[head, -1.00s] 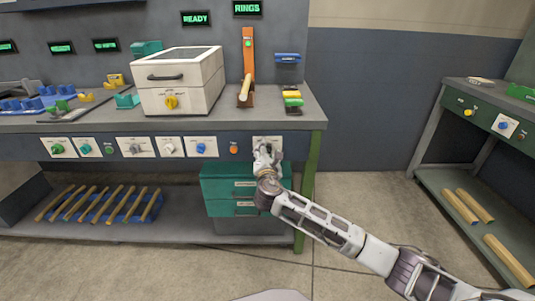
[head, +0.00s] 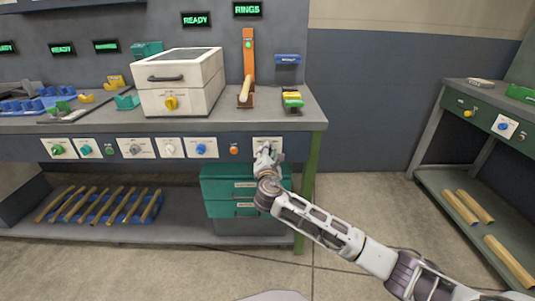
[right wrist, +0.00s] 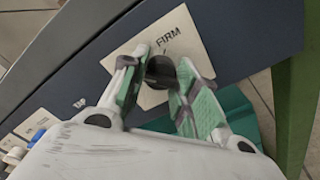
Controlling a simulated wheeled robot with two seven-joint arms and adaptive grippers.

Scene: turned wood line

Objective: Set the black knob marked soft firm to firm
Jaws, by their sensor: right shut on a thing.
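The black knob (right wrist: 160,70) sits on a white plate (right wrist: 203,57) in the right wrist view. The word FIRM is printed on the plate beyond the knob; the other word is not visible. My right gripper (right wrist: 160,78) has its two green-padded fingers on either side of the knob and is shut on it. The knob's pointer is hard to make out. In the head view the right gripper (head: 265,151) is at the plate (head: 268,141) at the right end of the bench's front panel and hides the knob. My left gripper is not in view.
More knobs and buttons line the panel, among them a blue knob (head: 201,149) and an orange button (head: 234,150). Teal drawers (head: 222,188) are below my right gripper. A green bench leg (head: 308,190) stands to its right. Open floor lies beyond.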

